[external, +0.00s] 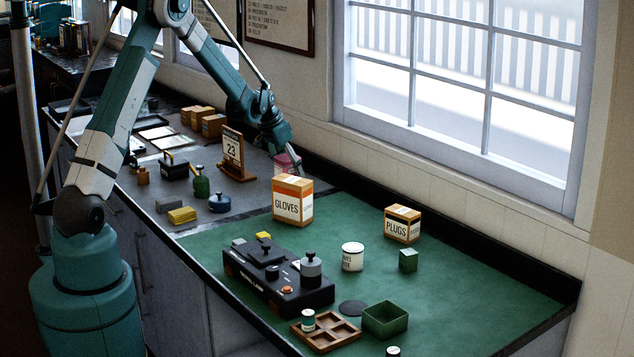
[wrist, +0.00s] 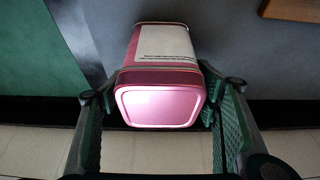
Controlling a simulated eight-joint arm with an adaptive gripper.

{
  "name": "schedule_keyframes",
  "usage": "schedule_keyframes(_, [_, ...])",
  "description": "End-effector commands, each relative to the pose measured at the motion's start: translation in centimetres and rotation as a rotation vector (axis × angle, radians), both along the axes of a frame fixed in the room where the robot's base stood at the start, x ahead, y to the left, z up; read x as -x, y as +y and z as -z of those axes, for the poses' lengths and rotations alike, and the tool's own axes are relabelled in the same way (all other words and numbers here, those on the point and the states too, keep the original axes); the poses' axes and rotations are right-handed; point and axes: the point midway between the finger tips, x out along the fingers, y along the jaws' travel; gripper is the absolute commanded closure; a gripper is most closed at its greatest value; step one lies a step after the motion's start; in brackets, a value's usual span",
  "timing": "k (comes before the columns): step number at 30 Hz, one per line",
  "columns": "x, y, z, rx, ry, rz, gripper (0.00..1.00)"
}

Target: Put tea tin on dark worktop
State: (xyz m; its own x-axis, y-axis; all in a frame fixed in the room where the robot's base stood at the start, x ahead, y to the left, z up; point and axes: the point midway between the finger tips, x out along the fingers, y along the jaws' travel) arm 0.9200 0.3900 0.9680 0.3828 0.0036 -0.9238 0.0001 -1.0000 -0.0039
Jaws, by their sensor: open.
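The pink tea tin (external: 285,164) with a white label is at the back of the dark grey worktop (external: 247,197), behind the gloves box. In the wrist view the tin (wrist: 160,106) shows its pink lid towards me and the grey worktop (wrist: 250,45) beyond it. My gripper (external: 290,160) is open around the tin, with one finger on each side, as the wrist view shows (wrist: 152,93). The tin's base is hidden in the external view, and I cannot tell whether it touches the worktop.
The gloves box (external: 293,201) stands close in front of the tin. A wooden calendar stand (external: 234,154) is to its left. The green worktop (external: 470,270) begins to the right, with a plugs box (external: 402,224). The wall and window (external: 465,90) are behind.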

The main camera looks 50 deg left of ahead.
Motion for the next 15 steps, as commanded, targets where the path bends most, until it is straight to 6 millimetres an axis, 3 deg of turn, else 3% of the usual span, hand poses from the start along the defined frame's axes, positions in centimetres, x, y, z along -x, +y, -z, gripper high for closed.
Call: schedule_keyframes(15, [2.5, 0.0, -5.9, 0.000, 0.000, -0.001, 0.39])
